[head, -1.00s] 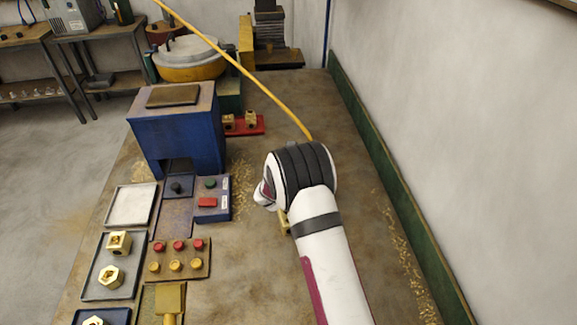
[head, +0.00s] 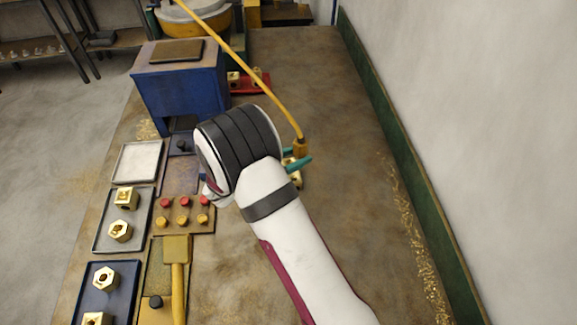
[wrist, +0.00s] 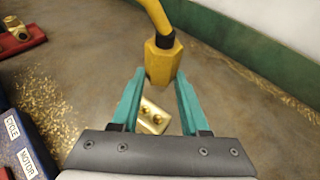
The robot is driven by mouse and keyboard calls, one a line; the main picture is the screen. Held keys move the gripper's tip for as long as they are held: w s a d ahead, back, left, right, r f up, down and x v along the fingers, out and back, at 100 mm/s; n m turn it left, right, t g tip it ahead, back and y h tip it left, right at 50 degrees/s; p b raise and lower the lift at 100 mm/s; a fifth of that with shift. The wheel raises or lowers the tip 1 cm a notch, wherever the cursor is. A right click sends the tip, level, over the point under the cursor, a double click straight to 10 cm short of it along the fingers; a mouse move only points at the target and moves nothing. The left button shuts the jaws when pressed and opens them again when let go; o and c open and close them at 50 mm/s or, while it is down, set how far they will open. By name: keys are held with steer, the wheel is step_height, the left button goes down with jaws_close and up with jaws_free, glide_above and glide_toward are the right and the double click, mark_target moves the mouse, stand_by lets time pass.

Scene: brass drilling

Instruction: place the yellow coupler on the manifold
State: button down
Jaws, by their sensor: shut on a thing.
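The yellow coupler (head: 299,147) is a hexagonal fitting on the end of a yellow hose. In the wrist view the coupler (wrist: 162,63) hangs between the teal fingers of my gripper (wrist: 160,82), which is shut on it. In the head view my gripper (head: 298,160) shows only in part beside my white and black arm. The manifold, a brass block with two round holes (wrist: 154,116), lies on the bench below the fingers in the wrist view. In the head view the manifold (head: 295,180) is mostly hidden behind my arm and gripper. The coupler appears above and apart from it.
A blue machine (head: 180,90) stands at the left. Trays of brass fittings (head: 97,222), a button board (head: 184,228) and a yellow-headed tool (head: 176,250) line the left edge.

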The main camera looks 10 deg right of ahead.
steer(key=shift+w+a+f, duration=0.25)
steer(key=shift+a+f, duration=0.2)
steer(key=shift+a, duration=0.05)
steer(key=shift+w+a+f, duration=0.2)
steer(key=shift+a+f, duration=0.25)
steer(key=shift+f, duration=1.75)
steer(key=shift+f, duration=0.1)
